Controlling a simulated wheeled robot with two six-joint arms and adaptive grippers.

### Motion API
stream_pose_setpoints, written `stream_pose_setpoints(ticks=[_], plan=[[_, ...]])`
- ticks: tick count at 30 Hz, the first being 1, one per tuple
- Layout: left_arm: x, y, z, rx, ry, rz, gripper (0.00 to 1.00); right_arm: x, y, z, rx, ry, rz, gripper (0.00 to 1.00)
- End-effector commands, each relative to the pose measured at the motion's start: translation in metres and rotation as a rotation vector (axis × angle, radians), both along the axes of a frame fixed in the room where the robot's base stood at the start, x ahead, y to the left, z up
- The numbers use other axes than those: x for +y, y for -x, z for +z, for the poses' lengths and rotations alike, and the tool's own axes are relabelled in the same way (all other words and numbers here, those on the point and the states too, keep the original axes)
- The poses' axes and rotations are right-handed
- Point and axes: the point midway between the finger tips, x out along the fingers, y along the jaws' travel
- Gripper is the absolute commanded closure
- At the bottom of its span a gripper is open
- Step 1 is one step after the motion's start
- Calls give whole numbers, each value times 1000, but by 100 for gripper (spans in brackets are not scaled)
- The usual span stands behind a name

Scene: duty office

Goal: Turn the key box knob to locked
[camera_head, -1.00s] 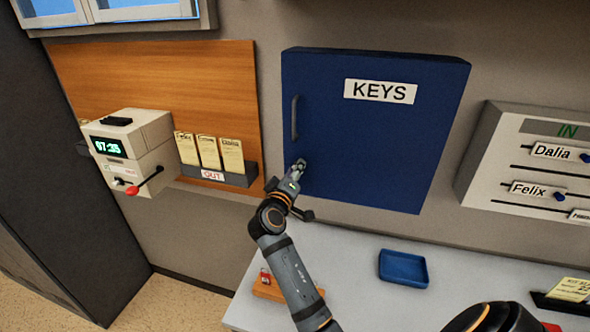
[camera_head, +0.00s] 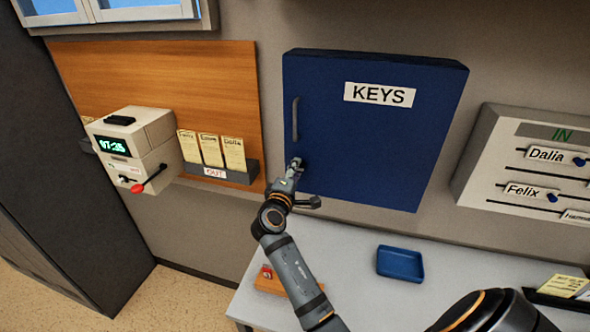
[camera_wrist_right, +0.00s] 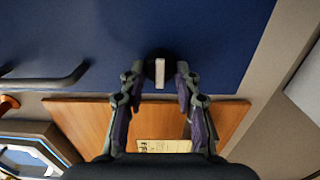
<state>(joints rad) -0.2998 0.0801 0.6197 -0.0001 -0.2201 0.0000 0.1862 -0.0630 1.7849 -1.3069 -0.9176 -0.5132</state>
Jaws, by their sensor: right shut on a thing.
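The blue key box (camera_head: 375,145) hangs on the wall with a KEYS label and a dark handle (camera_head: 295,119) at its left side. Its knob (camera_wrist_right: 159,72) is dark and round with a white pointer bar, which stands upright in the right wrist view. My right gripper (camera_head: 294,167) is at the lower left of the box door, below the handle. In the right wrist view its two fingers (camera_wrist_right: 157,80) are shut on the knob, one on each side. In the head view the gripper mostly hides the knob, and I cannot read any lock marking. My left gripper is not in view.
A desk (camera_head: 350,260) below the box holds a blue tray (camera_head: 400,264) and a small wooden block (camera_head: 271,284) with a red item. A time clock (camera_head: 133,150) and card rack (camera_head: 217,170) are at left. An IN board (camera_head: 530,165) is at right.

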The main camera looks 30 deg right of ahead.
Motion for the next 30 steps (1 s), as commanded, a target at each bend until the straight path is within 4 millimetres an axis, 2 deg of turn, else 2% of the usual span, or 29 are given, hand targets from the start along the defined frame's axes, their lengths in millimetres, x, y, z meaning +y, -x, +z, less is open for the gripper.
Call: stream_pose_setpoints(ticks=[14,15,20,30], plan=[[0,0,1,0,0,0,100,-1,0,1,11,13,-1,100],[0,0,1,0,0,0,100,-1,0,1,11,13,-1,67],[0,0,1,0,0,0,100,0,0,1,10,13,-1,45],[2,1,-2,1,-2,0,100,0,0,-1,-7,-4,0,45]])
